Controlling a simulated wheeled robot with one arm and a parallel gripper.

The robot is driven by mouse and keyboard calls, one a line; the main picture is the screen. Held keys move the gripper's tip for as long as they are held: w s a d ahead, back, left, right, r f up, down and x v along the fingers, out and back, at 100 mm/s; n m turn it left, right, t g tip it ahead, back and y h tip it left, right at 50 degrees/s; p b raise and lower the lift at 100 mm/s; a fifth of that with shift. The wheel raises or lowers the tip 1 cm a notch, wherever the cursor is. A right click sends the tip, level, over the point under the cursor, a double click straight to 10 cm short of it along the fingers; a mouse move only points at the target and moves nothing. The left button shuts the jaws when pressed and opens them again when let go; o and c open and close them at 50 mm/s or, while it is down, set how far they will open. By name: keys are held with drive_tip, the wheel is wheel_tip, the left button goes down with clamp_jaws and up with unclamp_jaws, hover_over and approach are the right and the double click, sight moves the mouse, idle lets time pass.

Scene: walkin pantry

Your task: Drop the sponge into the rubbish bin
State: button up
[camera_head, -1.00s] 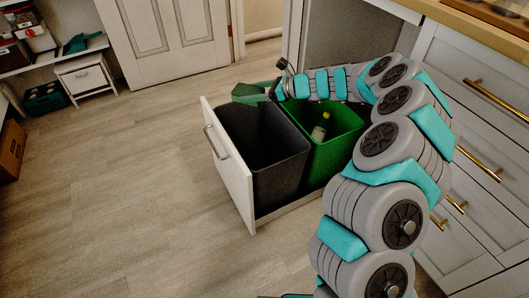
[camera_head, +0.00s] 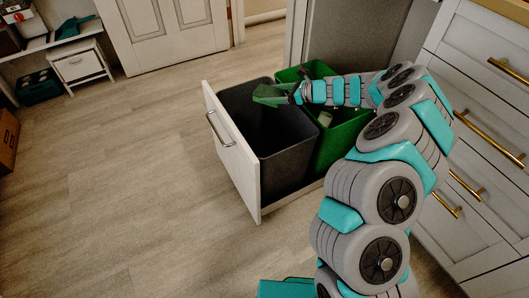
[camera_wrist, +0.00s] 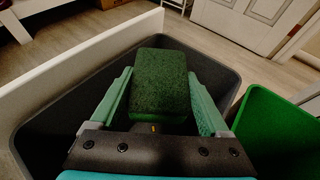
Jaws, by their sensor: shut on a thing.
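My gripper (camera_wrist: 160,95) is shut on the sponge (camera_wrist: 160,82), a dark green block between its two teal fingers. In the head view my gripper (camera_head: 270,95) is above the back right part of the dark grey bin (camera_head: 284,168). In the wrist view the dark bin's rim (camera_wrist: 215,62) surrounds the sponge from below. The sponge is hard to tell from the fingers in the head view.
Both bins sit in a pulled-out drawer with a white front (camera_head: 231,150). Cabinets with brass handles (camera_head: 490,138) stand at the right. A small white stool (camera_head: 80,66) stands at the back left. The floor left of the drawer is clear.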

drive_tip(key=shift+f, duration=0.3)
drive_tip(key=o, duration=1.1)
drive_tip(key=shift+o, duration=0.2)
drive_tip(key=shift+v, duration=3.95)
